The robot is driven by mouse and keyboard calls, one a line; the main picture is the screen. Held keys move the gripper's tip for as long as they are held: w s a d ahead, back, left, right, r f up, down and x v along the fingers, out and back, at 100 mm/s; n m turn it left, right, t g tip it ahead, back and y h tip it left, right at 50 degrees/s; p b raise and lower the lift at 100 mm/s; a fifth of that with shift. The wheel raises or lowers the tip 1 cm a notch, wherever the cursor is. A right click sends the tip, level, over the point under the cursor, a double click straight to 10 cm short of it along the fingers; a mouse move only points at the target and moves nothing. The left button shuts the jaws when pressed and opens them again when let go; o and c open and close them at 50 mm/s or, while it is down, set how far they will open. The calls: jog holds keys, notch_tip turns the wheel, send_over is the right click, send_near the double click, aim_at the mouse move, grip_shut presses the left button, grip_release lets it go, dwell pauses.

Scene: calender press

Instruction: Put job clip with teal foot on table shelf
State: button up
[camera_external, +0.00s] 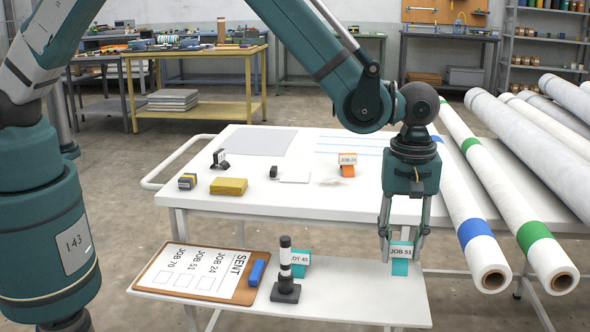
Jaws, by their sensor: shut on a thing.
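The job clip with a teal foot, its white card reading JOB 51 (401,249), is upright between the fingers of my gripper (402,240). My gripper points down in front of the table's front edge and is shut on this clip. The clip's teal foot is over the right part of the lower table shelf (350,292). I cannot tell whether the foot touches the shelf or hangs just above it. Another teal-footed clip, marked LOT 45 (299,259), stands on the shelf, partly hidden by a dark post.
The black-and-white post (285,270) and a SENT clipboard (198,273) with a blue block (257,272) occupy the shelf's left part. An orange-footed JOB 24 clip (347,165) and a yellow block (228,186) are on the tabletop. Long rolls (475,220) lie at right.

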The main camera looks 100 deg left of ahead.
aim_at(400, 256)
jog(key=shift+f+b, duration=0.3)
jog(key=shift+f, duration=1.4)
jog(key=shift+f+b, duration=0.4)
jog(key=shift+f, duration=1.5)
jog(key=shift+f, duration=0.1)
jog(key=o, duration=0.8)
jog(key=shift+c, duration=0.2)
notch_tip(400, 256, up, 12)
jog(key=shift+r+p, duration=0.15)
jog(key=shift+p, duration=1)
